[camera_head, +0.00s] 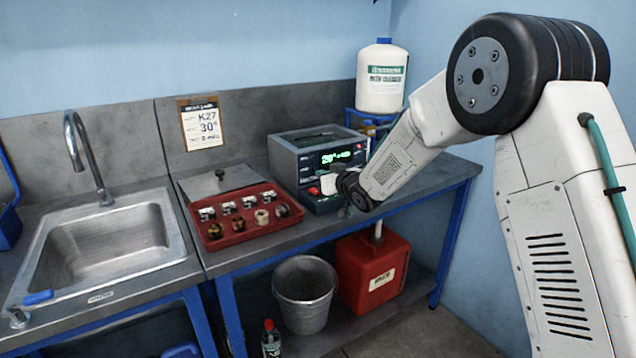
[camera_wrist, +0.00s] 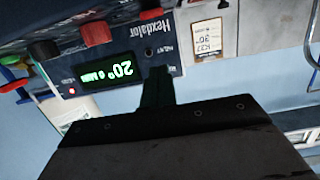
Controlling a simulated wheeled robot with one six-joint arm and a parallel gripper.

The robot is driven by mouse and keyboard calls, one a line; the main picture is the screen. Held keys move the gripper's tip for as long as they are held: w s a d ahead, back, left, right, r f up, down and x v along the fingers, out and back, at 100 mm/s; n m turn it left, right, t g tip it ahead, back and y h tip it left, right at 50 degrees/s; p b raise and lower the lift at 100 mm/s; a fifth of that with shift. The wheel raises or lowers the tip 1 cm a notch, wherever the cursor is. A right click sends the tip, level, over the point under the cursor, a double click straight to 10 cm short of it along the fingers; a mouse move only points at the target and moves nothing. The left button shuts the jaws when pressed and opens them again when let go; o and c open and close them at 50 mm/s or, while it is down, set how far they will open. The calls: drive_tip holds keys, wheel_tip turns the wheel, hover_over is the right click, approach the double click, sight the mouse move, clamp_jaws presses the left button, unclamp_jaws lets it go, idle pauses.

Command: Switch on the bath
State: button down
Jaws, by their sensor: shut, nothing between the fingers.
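The bath (camera_head: 287,160) is a grey box with a dark front panel at the back of the bench, left of my arm. Its green display (camera_head: 336,156) is lit. In the wrist view, which is upside down, the display (camera_wrist: 108,74) reads 20° and 0 min. Near it are red knobs (camera_wrist: 96,33), a black knob (camera_wrist: 44,50), a small round black part (camera_wrist: 149,53) and a small glowing red light (camera_wrist: 72,90). My gripper (camera_wrist: 158,72) is shut and empty in front of the panel. Whether it touches the panel is unclear. My arm hides the panel's lower right.
A red tray (camera_head: 243,239) with several small parts sits left of the bath. A notice (camera_head: 200,124) reads K27, 30°. A sink (camera_head: 104,250) is at left. A white jug (camera_head: 381,80) stands behind. Below are a bucket (camera_head: 304,300) and a red can (camera_head: 373,275).

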drive_tip(key=r+v, duration=0.1)
drive_tip(key=v, duration=0.5)
drive_tip(key=shift+a+r, duration=0.1)
drive_tip(key=s+d+f+g+h, duration=0.3)
drive_tip(key=d+f+h, duration=0.1)
drive_tip(key=f, duration=0.3)
drive_tip(key=s+d+m+g+h, duration=0.35)
drive_tip(key=s+d, duration=0.45)
drive_tip(key=s, duration=0.3)
drive_tip(key=s+d+r+g, duration=0.2)
drive_tip(key=s+r, duration=0.2)
drive_tip(key=s, duration=0.8)
drive_tip(key=s+d+r+m+g, duration=0.1)
drive_tip(key=s+d+r, duration=0.2)
drive_tip(key=s, duration=1)
drive_tip(key=s+d+r+m+g, duration=0.1)
drive_tip(key=s+r, duration=0.4)
drive_tip(key=s, duration=0.7)
drive_tip(key=shift+s+d+g+h, duration=0.15)
drive_tip(key=shift+d+g+h, duration=0.2)
drive_tip(key=shift+d+g, duration=0.65)
